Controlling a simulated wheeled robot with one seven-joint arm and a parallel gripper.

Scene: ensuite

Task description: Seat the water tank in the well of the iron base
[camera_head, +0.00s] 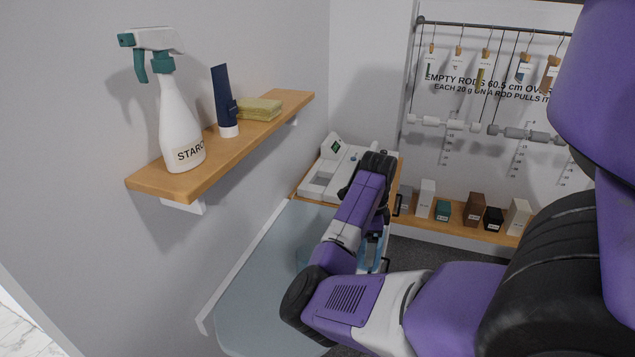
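The iron base (320,188) is white and sits on a wooden surface at the back, left of my wrist. It has a recessed opening on its near side and an upright part with a dark green panel. My arm hides its right part. My gripper (374,243) hangs below the wrist, mostly hidden behind my own forearm. Pale blue, see-through material (363,258) shows beside the forearm there; it may be the water tank, but I cannot tell whether the fingers hold it. My finger opening is hidden.
A wooden wall shelf (245,145) at the left holds a starch spray bottle (179,120), a dark blue tube (224,105) and folded yellow cloths (258,108). A pale board (255,280) lies below. Several small blocks stand on a low back shelf (455,222) under hanging rods.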

